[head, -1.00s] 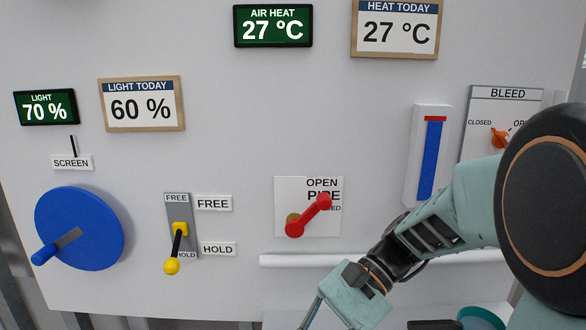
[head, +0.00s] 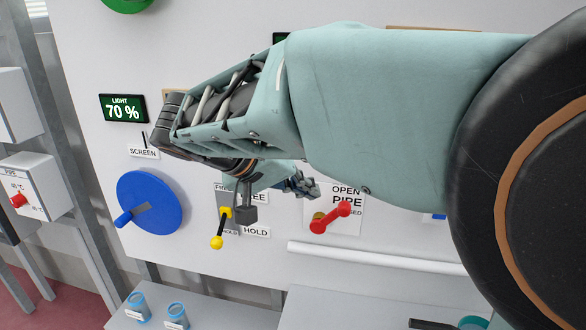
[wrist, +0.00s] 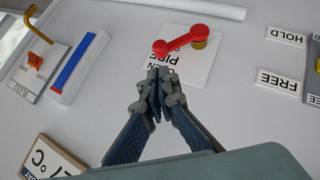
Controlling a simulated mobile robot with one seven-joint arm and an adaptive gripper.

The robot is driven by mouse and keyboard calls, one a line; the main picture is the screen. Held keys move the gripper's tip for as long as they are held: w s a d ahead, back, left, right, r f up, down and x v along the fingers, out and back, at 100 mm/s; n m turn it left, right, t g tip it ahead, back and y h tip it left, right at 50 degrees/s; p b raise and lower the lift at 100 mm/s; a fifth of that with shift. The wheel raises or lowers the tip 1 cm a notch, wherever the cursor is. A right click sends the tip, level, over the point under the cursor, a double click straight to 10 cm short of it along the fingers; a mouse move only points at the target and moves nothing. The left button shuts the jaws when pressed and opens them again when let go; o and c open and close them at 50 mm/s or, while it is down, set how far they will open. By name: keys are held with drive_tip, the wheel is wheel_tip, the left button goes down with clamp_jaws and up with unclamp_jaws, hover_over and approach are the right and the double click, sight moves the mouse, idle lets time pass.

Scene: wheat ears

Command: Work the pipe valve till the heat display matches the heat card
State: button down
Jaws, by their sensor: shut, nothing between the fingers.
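The pipe valve's red handle (head: 332,217) slants on its white plate (head: 350,228), marked OPEN, PIPE and partly hidden lettering. It also shows in the wrist view (wrist: 180,39), beside a brass hub (wrist: 200,43). My gripper (head: 304,185) is shut and empty, just above and left of the handle in the head view. In the wrist view my gripper (wrist: 157,82) has its fingertips over the plate, apart from the handle. My arm covers the heat display except a dark corner (head: 279,38).
A yellow-knobbed FREE/HOLD lever (head: 217,242) and a blue crank wheel (head: 150,203) are left of the valve. A white rail (head: 370,256) runs below it. A blue gauge (wrist: 72,62) and the orange bleed valve (wrist: 37,60) are at left in the wrist view.

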wheel_tip(320, 180, up, 2)
drive_tip(key=w+a+r+t, duration=0.1)
drive_tip(key=b, duration=0.2)
approach(343, 204)
drive_tip(key=shift+w+a+x, duration=0.1)
drive_tip(key=shift+w+x, duration=0.05)
drive_tip(key=shift+x, duration=1.45)
drive_tip(key=shift+w+a+x, duration=0.1)
drive_tip(key=shift+w+x, duration=0.1)
drive_tip(key=shift+x, duration=1.45)
drive_tip(key=shift+d+f+b, duration=0.15)
drive_tip(key=shift+f+b, duration=0.05)
drive_tip(key=shift+b, duration=0.55)
drive_tip(key=shift+s+d+f+b, duration=0.15)
drive_tip(key=shift+d+f+b, duration=0.15)
drive_tip(key=shift+b, duration=0.55)
drive_tip(key=shift+r+y, duration=0.1)
drive_tip(key=shift+y, duration=0.2)
drive_tip(key=shift+r, duration=0.1)
